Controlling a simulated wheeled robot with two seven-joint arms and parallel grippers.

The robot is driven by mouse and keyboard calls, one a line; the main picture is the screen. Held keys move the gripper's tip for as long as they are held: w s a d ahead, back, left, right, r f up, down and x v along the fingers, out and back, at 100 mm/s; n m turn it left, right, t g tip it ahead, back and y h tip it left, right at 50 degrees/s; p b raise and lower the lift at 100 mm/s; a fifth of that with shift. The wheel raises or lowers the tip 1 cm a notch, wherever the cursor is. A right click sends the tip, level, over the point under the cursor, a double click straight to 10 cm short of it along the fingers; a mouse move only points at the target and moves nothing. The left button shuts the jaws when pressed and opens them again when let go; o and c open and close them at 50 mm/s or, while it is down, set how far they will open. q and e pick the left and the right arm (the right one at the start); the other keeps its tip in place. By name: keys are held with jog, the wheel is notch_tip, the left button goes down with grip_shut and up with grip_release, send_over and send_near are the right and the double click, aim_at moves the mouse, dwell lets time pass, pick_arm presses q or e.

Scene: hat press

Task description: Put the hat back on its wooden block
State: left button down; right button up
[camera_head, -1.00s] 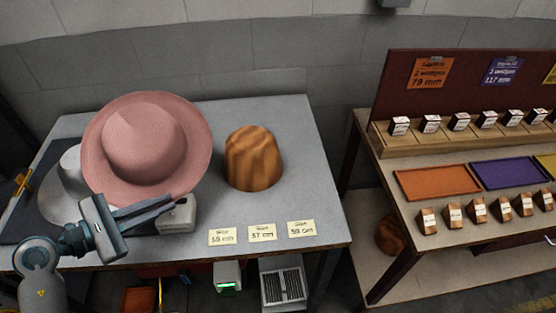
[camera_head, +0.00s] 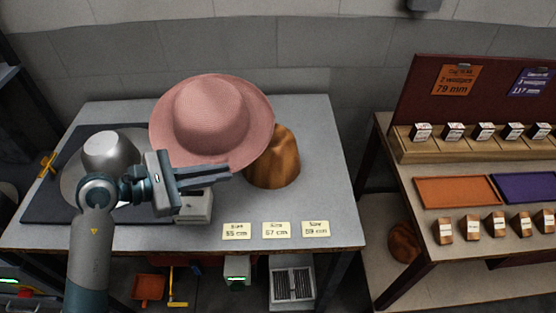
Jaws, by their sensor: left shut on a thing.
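The pink wide-brimmed hat (camera_head: 210,115) is held above the table, crown up and tilted. My left gripper (camera_head: 225,174) is shut on the near edge of its brim. The wooden block (camera_head: 278,165) stands upright on the grey table, and the hat's right brim covers its upper left part in the head view. The hat's crown is still left of the block. I cannot tell whether the brim touches the block. My right gripper is not in view.
A grey metal hat form (camera_head: 110,152) stands on a dark mat at left. A small grey box (camera_head: 194,206) sits beneath my left gripper. Size cards (camera_head: 276,229) lie along the front edge. A second table with trays (camera_head: 455,191) stands at right.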

pick_arm(q)
jog(key=w+d+r+n+g, duration=0.1)
jog(key=d+r+g, duration=0.1)
jog(key=d, duration=1.1)
jog(key=shift+d+g, duration=0.3)
jog(key=shift+g, duration=0.2)
jog(key=shift+w, duration=0.1)
jog(key=shift+f, duration=0.2)
